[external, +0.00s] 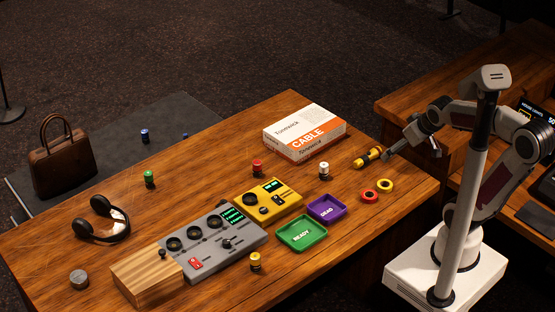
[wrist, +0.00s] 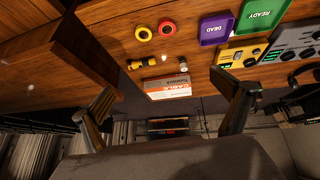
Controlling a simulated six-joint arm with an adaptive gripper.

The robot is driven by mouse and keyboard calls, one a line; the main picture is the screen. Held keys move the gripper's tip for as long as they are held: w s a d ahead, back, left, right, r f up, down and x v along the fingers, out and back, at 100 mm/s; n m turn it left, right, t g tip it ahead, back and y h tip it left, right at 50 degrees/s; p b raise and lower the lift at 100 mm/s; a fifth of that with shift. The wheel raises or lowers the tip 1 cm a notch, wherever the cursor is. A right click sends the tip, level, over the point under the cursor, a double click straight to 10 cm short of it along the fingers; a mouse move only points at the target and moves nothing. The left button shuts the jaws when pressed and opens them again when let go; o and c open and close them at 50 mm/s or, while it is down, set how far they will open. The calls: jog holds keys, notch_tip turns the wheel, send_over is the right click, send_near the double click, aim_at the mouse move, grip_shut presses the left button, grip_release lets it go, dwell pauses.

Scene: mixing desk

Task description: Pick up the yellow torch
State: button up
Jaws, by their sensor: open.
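The yellow torch (external: 367,157) lies on its side on the wooden desk, near the right edge and beside the cable box. It has yellow and dark parts. In the wrist view the torch (wrist: 142,63) lies beyond my fingers, between their directions and left of the cable box. My gripper (external: 392,151) is just right of the torch in the external view, apart from it. In the wrist view my gripper (wrist: 165,105) has its two fingers spread wide with nothing between them.
The white and orange cable box (external: 304,132) stands left of the torch. Red and yellow tape rings (external: 377,191) lie in front of it. A purple DEAD tray (external: 327,209), a green READY tray (external: 302,234) and mixers are further left. A second wooden desk (external: 420,92) stands behind right.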

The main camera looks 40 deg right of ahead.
jog(key=w+d+f+t+h, duration=0.1)
jog(key=w+d+f, duration=0.3)
jog(key=w, duration=0.2)
jog(key=w+d+f+t, duration=0.1)
jog(key=w+d+f, duration=0.2)
jog(key=w+d, duration=0.25)
jog(key=t+y, duration=0.2)
jog(key=t, duration=0.1)
send_over(369, 156)
jog(key=s, duration=0.6)
jog(key=shift+n, duration=0.4)
notch_tip(369, 156, down, 12)
jog(key=shift+a+r, duration=0.15)
jog(key=shift+f+t, duration=0.3)
jog(key=shift+f, duration=0.9)
jog(key=shift+x, duration=1.3)
jog(key=shift+w, duration=0.1)
jog(key=shift+d+x, duration=0.1)
jog(key=shift+x, duration=1.2)
jog(key=shift+d+x, duration=0.15)
jog(key=shift+x, duration=1.1)
